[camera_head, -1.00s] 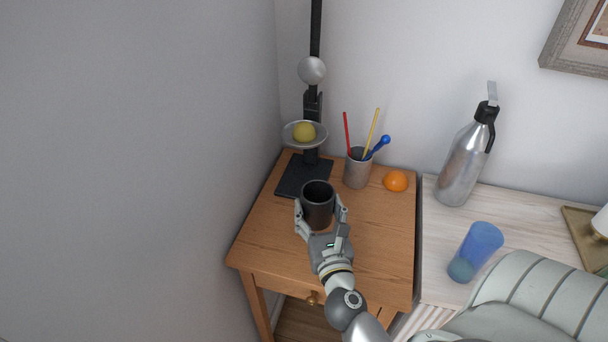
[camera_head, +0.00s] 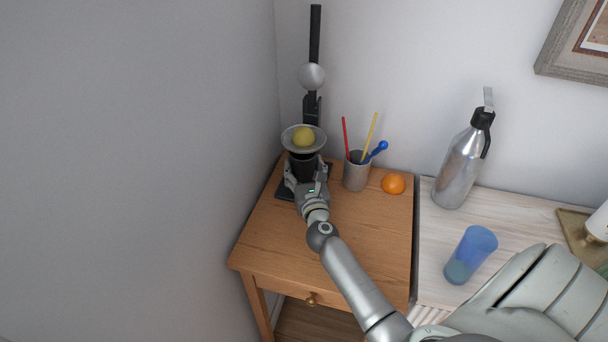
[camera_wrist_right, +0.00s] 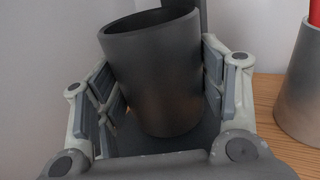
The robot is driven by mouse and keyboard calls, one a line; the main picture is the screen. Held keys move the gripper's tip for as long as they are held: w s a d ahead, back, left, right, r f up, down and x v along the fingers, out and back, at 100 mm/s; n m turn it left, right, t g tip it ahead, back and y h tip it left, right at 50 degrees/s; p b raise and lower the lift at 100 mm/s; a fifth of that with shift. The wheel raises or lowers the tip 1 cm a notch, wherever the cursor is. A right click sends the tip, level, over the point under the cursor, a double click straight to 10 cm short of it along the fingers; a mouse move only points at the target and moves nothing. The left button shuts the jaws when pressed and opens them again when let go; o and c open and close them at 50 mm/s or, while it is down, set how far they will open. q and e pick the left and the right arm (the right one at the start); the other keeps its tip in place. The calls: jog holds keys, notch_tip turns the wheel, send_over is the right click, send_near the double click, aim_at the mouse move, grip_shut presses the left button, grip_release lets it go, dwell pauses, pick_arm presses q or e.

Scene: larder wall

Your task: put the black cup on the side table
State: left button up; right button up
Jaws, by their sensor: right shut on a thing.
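The black cup (camera_head: 302,164) is held in my right gripper (camera_head: 304,178) over the dark base of the stand, just below the stand's dish, at the back left of the wooden side table (camera_head: 350,245). In the right wrist view the black cup (camera_wrist_right: 155,75) sits slightly tilted between the two fingers of the right gripper (camera_wrist_right: 160,95). Whether its bottom touches the stand base is hidden. My left gripper is not in view.
A black stand (camera_head: 315,35) carries a dish with a yellow ball (camera_head: 303,136). A pen cup (camera_head: 356,172) and an orange (camera_head: 393,183) stand at the back. A steel bottle (camera_head: 460,165) and blue glass (camera_head: 470,254) stand on the pale surface at right. The table's front is clear.

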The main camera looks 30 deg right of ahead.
jog(key=shift+f, duration=0.7)
jog(key=o, duration=1.2)
jog(key=shift+f, duration=0.1)
